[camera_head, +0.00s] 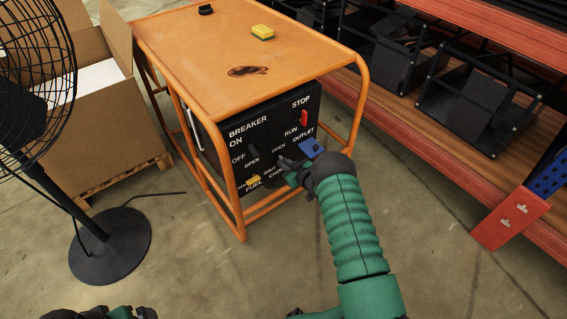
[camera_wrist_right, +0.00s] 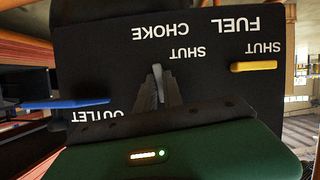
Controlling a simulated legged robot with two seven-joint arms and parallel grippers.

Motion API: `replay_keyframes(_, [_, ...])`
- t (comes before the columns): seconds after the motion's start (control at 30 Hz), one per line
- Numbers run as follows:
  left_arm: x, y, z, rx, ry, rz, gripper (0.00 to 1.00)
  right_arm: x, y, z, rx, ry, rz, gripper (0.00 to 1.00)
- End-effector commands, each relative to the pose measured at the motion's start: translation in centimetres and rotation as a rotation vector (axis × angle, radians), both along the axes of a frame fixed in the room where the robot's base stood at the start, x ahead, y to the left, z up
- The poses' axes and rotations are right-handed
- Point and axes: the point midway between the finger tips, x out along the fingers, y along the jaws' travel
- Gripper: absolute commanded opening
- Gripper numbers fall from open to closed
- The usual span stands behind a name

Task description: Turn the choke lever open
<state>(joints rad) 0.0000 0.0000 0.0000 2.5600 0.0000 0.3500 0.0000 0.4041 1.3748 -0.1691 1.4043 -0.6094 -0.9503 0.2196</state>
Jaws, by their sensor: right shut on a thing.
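The generator (camera_head: 225,95) has an orange frame and a black control panel (camera_head: 218,150) with white labels. My right gripper (camera_head: 287,163) is at the lower part of this panel, by the CHOKE label. In the right wrist view, which is upside down, my right gripper (camera_wrist_right: 159,90) is shut on the grey choke lever (camera_wrist_right: 157,72), below the CHOKE and SHUT labels in the picture. The gripper hides most of the lever in the head view. Only a small part of my left arm's end shows at the bottom left edge; its fingers cannot be made out.
A yellow fuel lever (camera_head: 253,181) and a blue outlet part (camera_head: 312,147) flank the gripper. A red stop switch (camera_head: 304,118) is above. A black fan (camera_head: 108,245) and cardboard box (camera_head: 110,140) stand left. An orange-and-blue shelf (camera_head: 440,185) stands right. The floor in front is open.

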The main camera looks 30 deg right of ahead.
Motion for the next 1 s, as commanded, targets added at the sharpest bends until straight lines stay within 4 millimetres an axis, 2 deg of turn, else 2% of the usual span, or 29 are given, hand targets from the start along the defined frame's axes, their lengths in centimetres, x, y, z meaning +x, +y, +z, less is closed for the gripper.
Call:
replay_keyframes(0.3, [0.00,0.00,0.14,0.000,0.000,0.000,1.00,-0.19,-0.23,-0.37,0.131,0.018,-0.001,0.00])
replay_keyframes(0.83, [-0.01,0.00,0.15,0.000,0.000,0.000,1.00,-0.24,-0.31,-0.44,0.159,0.022,-0.002,0.00])
replay_keyframes(0.87, [-0.01,0.00,0.15,0.000,0.000,0.000,1.00,-0.25,-0.31,-0.44,0.158,0.022,-0.003,0.12])
replay_keyframes(1.0, [-0.01,0.00,0.15,0.000,0.000,0.000,1.00,-0.17,-0.33,-0.30,0.158,0.018,-0.002,0.30])
